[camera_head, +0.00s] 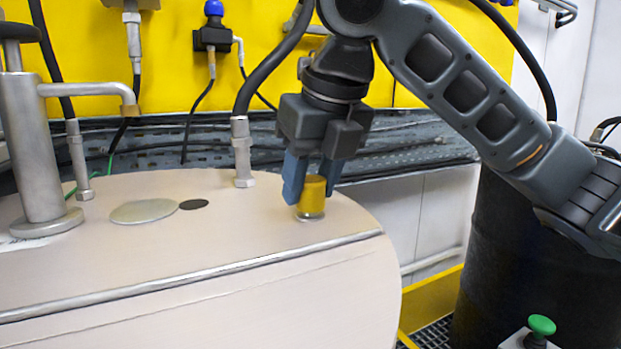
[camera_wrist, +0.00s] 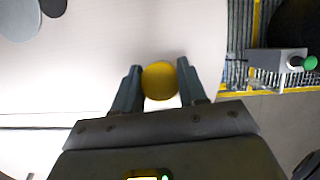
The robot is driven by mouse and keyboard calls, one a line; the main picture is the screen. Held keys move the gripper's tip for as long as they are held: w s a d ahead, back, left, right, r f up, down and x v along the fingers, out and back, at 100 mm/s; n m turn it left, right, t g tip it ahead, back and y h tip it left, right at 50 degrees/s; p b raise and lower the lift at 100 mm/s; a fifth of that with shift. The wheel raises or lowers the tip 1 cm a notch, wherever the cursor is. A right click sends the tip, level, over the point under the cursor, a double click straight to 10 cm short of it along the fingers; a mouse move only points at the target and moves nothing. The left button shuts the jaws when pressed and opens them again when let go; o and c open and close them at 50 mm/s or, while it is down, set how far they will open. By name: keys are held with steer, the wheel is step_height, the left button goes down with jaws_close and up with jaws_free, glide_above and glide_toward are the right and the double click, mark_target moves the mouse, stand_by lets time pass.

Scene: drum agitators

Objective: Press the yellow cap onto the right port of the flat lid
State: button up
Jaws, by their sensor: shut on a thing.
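The yellow cap (camera_head: 314,192) is between the blue fingers of my gripper (camera_head: 308,190), which is shut on it. In the head view the cap is upright, right over a short metal port (camera_head: 310,215) at the right side of the flat lid (camera_head: 240,235). I cannot tell whether the cap is fully seated; a little metal shows below it. In the wrist view the cap (camera_wrist: 159,81) shows as a round yellow top between the two fingers (camera_wrist: 160,85) and hides the port.
A metal pump-like fitting (camera_head: 40,150) stands on the lid's left. A pale disc (camera_head: 144,211), a dark disc (camera_head: 194,204) and a hose fitting (camera_head: 242,150) are left of my gripper. A green button (camera_head: 541,325) and black drum (camera_head: 520,260) are at right. The lid's front is clear.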

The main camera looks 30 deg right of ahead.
steer(key=shift+f+b, duration=0.35)
steer(key=shift+f, duration=0.25)
stand_by(0.8)
steer(key=o, duration=1.1)
steer(key=shift+r, duration=0.2)
step_height(320, 180, up, 4)
steer(key=p, duration=0.3)
steer(key=shift+f+p, duration=0.1)
steer(key=shift+p, duration=0.3)
